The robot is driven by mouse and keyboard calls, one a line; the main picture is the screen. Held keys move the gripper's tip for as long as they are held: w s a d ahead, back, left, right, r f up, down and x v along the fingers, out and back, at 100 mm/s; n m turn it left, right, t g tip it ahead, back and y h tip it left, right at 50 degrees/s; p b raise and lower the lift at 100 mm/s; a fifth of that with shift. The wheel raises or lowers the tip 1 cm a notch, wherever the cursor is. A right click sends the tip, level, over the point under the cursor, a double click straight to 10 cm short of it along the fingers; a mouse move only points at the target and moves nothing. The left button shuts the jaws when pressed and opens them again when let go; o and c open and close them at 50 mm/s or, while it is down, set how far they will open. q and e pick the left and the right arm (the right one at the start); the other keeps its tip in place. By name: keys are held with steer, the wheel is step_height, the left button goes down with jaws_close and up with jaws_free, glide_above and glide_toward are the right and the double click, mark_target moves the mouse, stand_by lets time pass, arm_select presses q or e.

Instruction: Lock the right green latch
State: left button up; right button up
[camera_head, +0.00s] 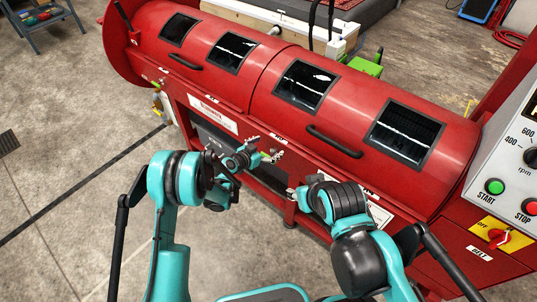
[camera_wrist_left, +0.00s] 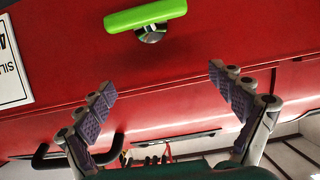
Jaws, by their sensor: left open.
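A bright green latch handle (camera_wrist_left: 146,15) on a round silver pivot shows at the top of the left wrist view, lying nearly level across the red drum housing. In the head view a small green piece (camera_head: 266,158) shows beside my left gripper (camera_head: 266,147), partly hidden by it. My left gripper, also in the left wrist view (camera_wrist_left: 160,80), is open and empty, its fingers spread below the latch and apart from it. My right gripper (camera_head: 300,188) is low in front of the machine, mostly hidden behind its own wrist; its jaws cannot be made out.
The red drum machine (camera_head: 262,88) has several dark windows and black bar handles (camera_head: 334,142). A control panel (camera_head: 510,170) with start and stop buttons stands at the right. A grey cart (camera_head: 45,22) is at the back left.

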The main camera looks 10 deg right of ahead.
arm_select(q)
steer(key=shift+r, duration=1.4)
steer(key=shift+a+r, duration=0.15)
steer(key=shift+r, duration=0.1)
steer(key=s+a+r+n+y, duration=0.3)
steer(key=s+a+r, duration=0.3)
steer(key=a+r, duration=0.3)
steer(key=s+a+r+n+y, duration=0.2)
steer(key=s+a+r, duration=0.4)
steer(key=a+r, duration=0.3)
steer(key=s+a+n+y, duration=0.2)
steer(key=s+a, duration=0.6)
steer(key=s, duration=0.2)
steer(key=s+a+f+n+g+y, duration=0.1)
steer(key=s+a+n+y, duration=0.2)
steer(key=s+a, duration=0.4)
steer(key=s, duration=0.4)
steer(key=shift+s+a+n+y, duration=0.25)
steer(key=shift+a+n+y, duration=0.05)
steer(key=shift+a, duration=0.1)
